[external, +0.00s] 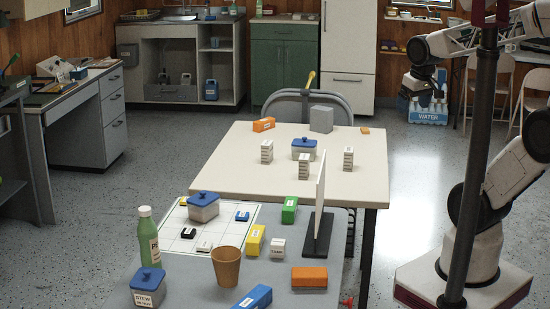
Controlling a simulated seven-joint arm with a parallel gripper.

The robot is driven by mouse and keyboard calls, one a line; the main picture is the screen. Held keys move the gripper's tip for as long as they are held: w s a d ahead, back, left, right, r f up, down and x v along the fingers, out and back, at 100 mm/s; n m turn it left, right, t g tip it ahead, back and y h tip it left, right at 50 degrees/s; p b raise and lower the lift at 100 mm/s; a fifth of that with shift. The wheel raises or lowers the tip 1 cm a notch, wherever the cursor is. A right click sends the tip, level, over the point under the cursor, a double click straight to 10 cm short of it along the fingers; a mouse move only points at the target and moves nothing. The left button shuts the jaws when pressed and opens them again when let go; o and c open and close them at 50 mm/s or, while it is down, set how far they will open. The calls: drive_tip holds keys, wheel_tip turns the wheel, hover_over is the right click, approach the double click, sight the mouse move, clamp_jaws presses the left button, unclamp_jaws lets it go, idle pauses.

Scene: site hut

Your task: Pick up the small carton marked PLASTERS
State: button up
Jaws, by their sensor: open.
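Several small cartons lie on the two tables, but their labels are too small to read, so I cannot tell which is marked PLASTERS. On the near table are a green carton (289,209), a yellow carton (255,240), a small white carton (278,249) with dark print, an orange carton (309,277) and a blue carton (252,298). Another orange carton (264,125) lies at the far table's back left. My gripper (416,90) is open, high at the right, well away from all the cartons.
An upright white panel (319,205) on a black foot stands right of the green and white cartons. A brown cup (226,266), green bottle (148,236) and blue-lidded tubs (203,207) stand left. A dark pole (476,150) rises before my arm. The far table's front (240,180) is clear.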

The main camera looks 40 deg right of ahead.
drive_tip(key=shift+w, duration=0.1)
drive_tip(key=w+a+f+m+y, duration=0.2)
drive_tip(key=w+f+m+y, duration=0.15)
drive_tip(key=w, duration=0.45)
drive_tip(key=w+a+f+m+y, duration=0.3)
drive_tip(key=w+f+m, duration=0.15)
drive_tip(key=w, duration=0.35)
drive_tip(key=w+a+f+m+y, duration=0.25)
drive_tip(key=w+f+m, duration=0.2)
drive_tip(key=w, duration=0.45)
drive_tip(key=w+d+f+m+t+y, duration=0.2)
drive_tip(key=w+d+f+m+t, duration=0.1)
drive_tip(key=w+f+m, duration=0.5)
drive_tip(key=m+t+h, duration=0.1)
drive_tip(key=m+t, duration=0.3)
drive_tip(key=m, duration=0.3)
approach(304, 167)
drive_tip(key=shift+n, duration=0.25)
drive_tip(key=w, duration=0.4)
drive_tip(key=shift+d+r, duration=0.2)
drive_tip(key=shift+x, duration=1.3)
